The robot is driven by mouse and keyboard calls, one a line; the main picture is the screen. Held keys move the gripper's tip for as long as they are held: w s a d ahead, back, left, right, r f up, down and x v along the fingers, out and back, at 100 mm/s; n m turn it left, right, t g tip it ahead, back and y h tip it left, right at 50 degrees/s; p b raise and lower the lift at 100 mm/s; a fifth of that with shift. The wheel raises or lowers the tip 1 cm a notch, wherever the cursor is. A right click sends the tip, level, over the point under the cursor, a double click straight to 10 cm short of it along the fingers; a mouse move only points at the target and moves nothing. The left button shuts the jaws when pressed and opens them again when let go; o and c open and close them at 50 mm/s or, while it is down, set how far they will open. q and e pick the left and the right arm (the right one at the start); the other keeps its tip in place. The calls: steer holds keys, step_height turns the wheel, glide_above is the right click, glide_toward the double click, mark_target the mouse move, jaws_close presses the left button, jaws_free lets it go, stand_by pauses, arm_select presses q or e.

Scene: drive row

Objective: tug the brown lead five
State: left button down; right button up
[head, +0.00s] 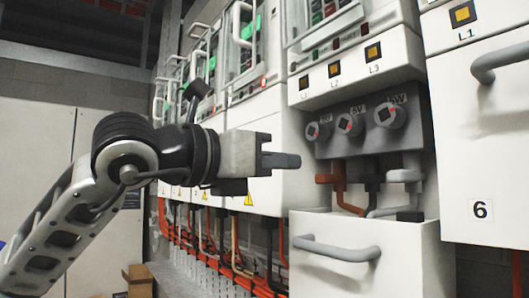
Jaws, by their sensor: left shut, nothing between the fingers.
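The brown lead (338,184) is an orange-brown thick cable under the leftmost of three round terminals on a grey block. It bends down and to the right, then goes behind the top of a white drawer-like box front. A black lead (372,189) and a grey lead (403,176) hang beside it, to its right. My left gripper (284,160) comes in from the left. It is shut and empty, and its tip points right, left of the brown lead and a little above it in the picture. A gap shows between them. My right gripper is not in view.
The white box (372,232) with a grey bar handle (335,249) stands below the leads. A cabinet marked 6 (500,150) with a handle is at the right. More cabinets with cables recede at the left, behind my arm. A cardboard box (138,278) lies low left.

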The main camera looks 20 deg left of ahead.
mark_target(335, 172)
arm_select(q)
steer(key=p+x, duration=0.2)
steer(key=x, duration=0.2)
steer(key=shift+w+d+r, duration=0.15)
steer(key=shift+w+d, duration=0.1)
steer(key=shift+w, duration=0.1)
steer(key=shift+w+d+p, duration=0.35)
steer(key=shift+w+p, duration=0.05)
steer(key=shift+w, duration=0.1)
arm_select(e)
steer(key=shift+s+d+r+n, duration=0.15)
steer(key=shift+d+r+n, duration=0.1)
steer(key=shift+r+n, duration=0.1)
arm_select(q)
steer(key=shift+f, duration=0.25)
steer(key=shift+f+b, duration=0.35)
steer(key=shift+b, duration=0.25)
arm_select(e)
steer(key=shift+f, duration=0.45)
arm_select(q)
steer(key=shift+f, duration=0.2)
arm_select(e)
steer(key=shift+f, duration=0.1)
arm_select(q)
steer(key=shift+r, duration=0.1)
